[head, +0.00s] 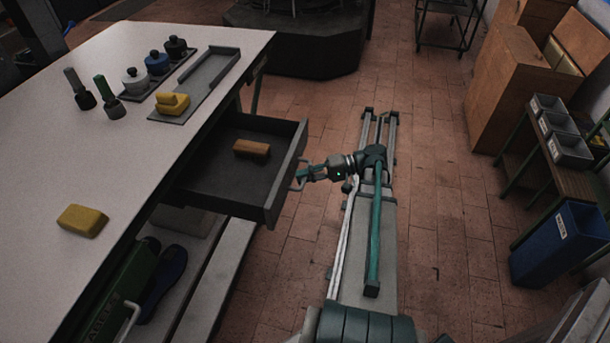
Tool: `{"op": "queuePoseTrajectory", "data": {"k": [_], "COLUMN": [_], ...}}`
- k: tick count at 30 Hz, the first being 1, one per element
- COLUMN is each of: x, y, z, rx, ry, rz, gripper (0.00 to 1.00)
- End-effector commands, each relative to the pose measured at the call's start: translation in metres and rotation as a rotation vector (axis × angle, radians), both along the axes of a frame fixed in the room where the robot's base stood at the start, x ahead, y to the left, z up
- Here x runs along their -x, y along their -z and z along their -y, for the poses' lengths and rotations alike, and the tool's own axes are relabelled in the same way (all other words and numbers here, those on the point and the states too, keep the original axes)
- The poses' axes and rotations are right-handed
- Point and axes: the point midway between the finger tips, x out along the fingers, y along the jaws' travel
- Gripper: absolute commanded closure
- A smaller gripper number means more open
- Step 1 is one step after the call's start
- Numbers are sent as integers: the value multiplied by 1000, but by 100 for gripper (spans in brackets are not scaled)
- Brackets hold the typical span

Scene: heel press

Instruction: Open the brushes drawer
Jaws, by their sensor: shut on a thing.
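The drawer (222,183) under the white-topped table is pulled well out toward the right. A brown brush-like block (252,147) lies inside it. No readable label shows on the drawer. My gripper (299,177) is at the drawer's front, shut on the drawer handle (296,184). The fingertips are small in this view and partly merge with the handle.
The table (150,190) carries a yellow sponge (83,220), another yellow piece (173,103) on a grey tray (200,92), and several small pots and brushes. A blue bin (556,245) and shelving stand at right.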

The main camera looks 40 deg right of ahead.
Motion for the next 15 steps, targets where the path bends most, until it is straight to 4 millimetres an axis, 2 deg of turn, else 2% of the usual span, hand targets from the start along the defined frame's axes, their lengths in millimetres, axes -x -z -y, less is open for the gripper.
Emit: {"op": "queuePoseTrajectory", "data": {"k": [1,5,15], "x": [0,0,0], "y": [0,0,-1], "z": [0,0,2], "rx": [0,0,-1], "ry": [0,0,1], "rz": [1,1,1], "gripper": [82,61,61]}}
